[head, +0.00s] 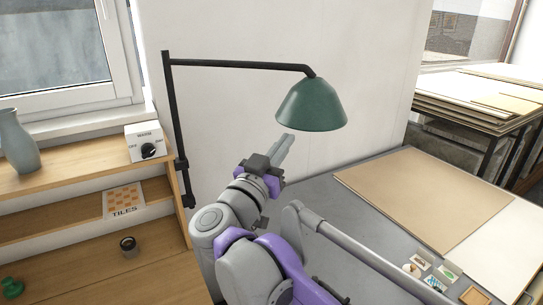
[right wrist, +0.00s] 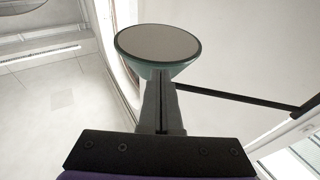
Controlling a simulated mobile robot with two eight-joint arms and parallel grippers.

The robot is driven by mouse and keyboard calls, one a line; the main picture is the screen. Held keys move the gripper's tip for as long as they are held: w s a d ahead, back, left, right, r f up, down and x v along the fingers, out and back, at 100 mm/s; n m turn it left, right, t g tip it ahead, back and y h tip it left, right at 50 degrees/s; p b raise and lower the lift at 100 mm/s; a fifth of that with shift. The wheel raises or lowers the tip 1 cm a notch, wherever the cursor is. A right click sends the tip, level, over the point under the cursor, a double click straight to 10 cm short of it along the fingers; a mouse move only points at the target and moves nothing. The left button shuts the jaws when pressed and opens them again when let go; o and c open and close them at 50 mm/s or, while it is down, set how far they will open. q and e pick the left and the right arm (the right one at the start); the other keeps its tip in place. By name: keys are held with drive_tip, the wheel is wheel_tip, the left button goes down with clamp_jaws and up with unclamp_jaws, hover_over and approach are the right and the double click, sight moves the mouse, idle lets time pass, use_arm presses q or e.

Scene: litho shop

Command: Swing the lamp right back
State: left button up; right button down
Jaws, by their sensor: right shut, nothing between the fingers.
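The lamp has a green shade (head: 311,106) at the end of a thin black arm (head: 240,65) that runs right from a black upright post (head: 172,120) near the wall. My right gripper (head: 288,139) is shut and empty, just below and left of the shade in the head view. In the right wrist view the shade (right wrist: 158,48) shows its pale underside above the closed fingers (right wrist: 158,80), and the lamp arm (right wrist: 240,97) runs off to the right. I cannot tell whether the fingers touch the shade. My left gripper is not in view.
A grey table (head: 310,185) with a tan board (head: 415,190) and small cards (head: 420,260) lies to the right. Wooden shelves (head: 70,172) hold a vase (head: 17,142), a white dial box (head: 145,142) and a tiles sheet (head: 124,201) at left. A wall stands behind the lamp.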

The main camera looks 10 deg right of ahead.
drive_tip(key=x, duration=0.2)
drive_tip(key=shift+w+d+r, duration=0.1)
drive_tip(key=shift+w, duration=0.15)
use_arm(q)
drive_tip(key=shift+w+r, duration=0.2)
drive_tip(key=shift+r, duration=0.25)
use_arm(e)
drive_tip(key=shift+d, duration=0.1)
